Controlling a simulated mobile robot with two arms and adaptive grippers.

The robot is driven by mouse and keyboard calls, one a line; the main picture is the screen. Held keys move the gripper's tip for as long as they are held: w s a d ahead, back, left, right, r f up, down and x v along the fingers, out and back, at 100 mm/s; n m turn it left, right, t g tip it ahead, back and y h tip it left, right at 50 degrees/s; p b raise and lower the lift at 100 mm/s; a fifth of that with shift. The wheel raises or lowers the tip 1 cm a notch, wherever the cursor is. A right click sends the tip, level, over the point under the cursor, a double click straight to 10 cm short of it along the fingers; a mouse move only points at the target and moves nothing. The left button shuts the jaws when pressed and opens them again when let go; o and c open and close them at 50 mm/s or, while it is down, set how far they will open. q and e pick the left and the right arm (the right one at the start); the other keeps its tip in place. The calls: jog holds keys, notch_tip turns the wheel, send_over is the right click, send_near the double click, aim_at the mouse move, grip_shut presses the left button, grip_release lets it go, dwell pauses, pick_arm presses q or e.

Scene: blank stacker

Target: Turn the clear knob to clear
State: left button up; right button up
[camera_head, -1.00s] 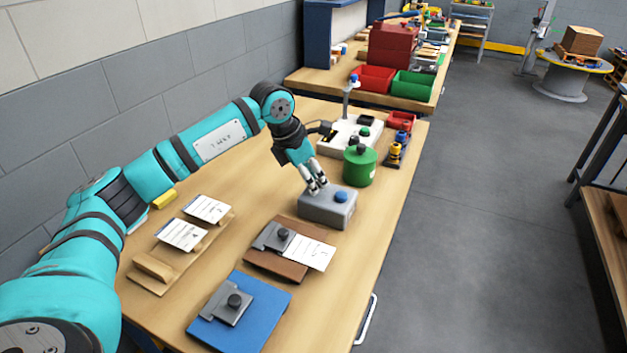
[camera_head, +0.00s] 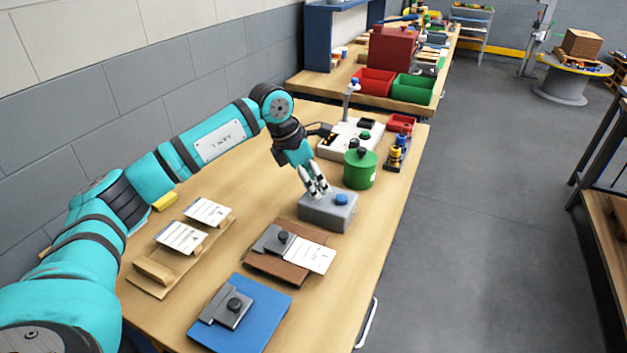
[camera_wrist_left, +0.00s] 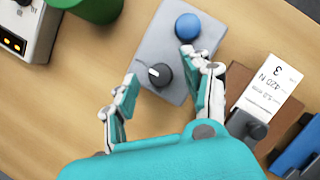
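A grey control box (camera_head: 322,217) stands on the wooden table, with a blue round button (camera_head: 341,199) on its right part. In the left wrist view the box (camera_wrist_left: 165,38) bears the blue button (camera_wrist_left: 188,26) and a dark round knob (camera_wrist_left: 160,74) with a white pointer line. No lettering on the box is readable. My left gripper (camera_head: 321,193) is above the left part of the box. In the left wrist view its fingers (camera_wrist_left: 162,76) are spread on either side of the knob with visible gaps. The fingers hide the knob in the head view. My right gripper is not in view.
A green canister (camera_head: 360,170) stands close behind the box. A white device (camera_head: 335,148) is farther back. A brown clipboard (camera_head: 262,263) and a blue clipboard (camera_head: 262,299) lie in front. A wooden rack with cards (camera_head: 150,283) lies to the left.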

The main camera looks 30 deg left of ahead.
pick_arm(q)
jog(key=v, duration=1.2)
jog(key=shift+r, duration=0.1)
